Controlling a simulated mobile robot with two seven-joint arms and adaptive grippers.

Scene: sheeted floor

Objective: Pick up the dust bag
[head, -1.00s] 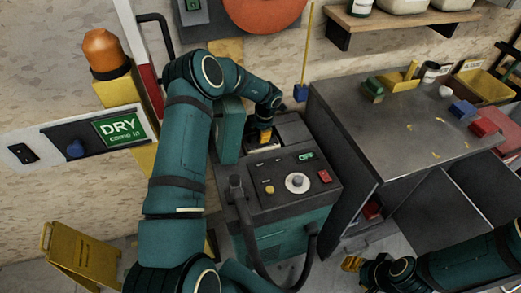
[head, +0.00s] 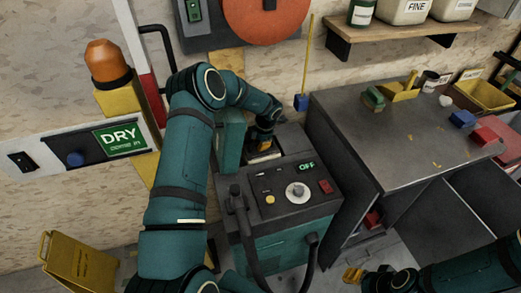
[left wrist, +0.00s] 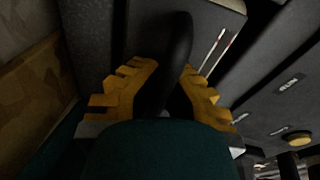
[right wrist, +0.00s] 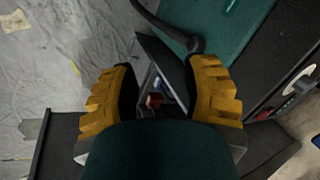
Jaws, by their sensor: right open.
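I cannot make out a dust bag in any view. The green and dark grey machine (head: 265,235) stands in the middle, with a panel reading OFF. My left gripper (head: 264,142) is over a recess at the back of its top, beside a pale strip. In the left wrist view, my left gripper's fingers (left wrist: 170,75) are close in around a dark curved handle-like piece (left wrist: 172,50). What lies under it is dark and hidden. My right gripper (right wrist: 163,68) is open and empty, low in front of the cabinet; in the head view its yellow fingers (head: 352,274) show.
A metal workbench (head: 400,140) stands right of the machine, with brushes, blocks and a yellow bin (head: 485,95). Red items (head: 372,219) sit in its open cabinet. A black hose (head: 310,250) hangs at the machine's front. A yellow stand (head: 78,265) is at lower left.

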